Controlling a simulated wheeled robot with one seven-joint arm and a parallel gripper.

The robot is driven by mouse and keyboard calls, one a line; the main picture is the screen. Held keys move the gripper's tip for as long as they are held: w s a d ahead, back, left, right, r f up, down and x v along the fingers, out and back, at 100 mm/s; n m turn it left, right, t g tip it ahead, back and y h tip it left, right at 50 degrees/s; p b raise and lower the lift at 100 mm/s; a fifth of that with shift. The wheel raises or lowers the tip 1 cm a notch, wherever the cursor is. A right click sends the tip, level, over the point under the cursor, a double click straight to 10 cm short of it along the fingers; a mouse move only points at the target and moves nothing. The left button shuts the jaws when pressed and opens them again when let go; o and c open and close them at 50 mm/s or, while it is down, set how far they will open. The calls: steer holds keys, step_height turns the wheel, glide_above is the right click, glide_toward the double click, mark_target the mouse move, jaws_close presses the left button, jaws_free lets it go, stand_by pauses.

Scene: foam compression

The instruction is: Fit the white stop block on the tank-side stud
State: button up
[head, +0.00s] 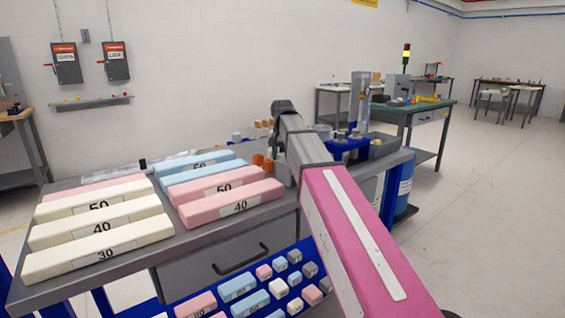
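My pink and grey arm reaches up across the middle of the head view, and its gripper does not show; it is hidden or out of frame. A blue fixture (338,149) with grey upright parts stands at the right end of the grey bench, partly behind my arm. Small knob-like parts rise from it, but I cannot tell which is the tank-side stud. A small white piece (237,136) sits at the bench's back edge; I cannot tell whether it is the stop block. A blue tank (405,207) stands under the bench's right end.
Cream, pink and blue foam bars, such as a pink one (232,206), cover the left of the grey bench (160,249). Small orange pieces (263,162) lie beside my arm. A blue tray (254,291) of foam pieces is below. Open floor (490,190) lies right.

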steer(key=shift+r, duration=0.15)
steer(key=shift+r, duration=2.25)
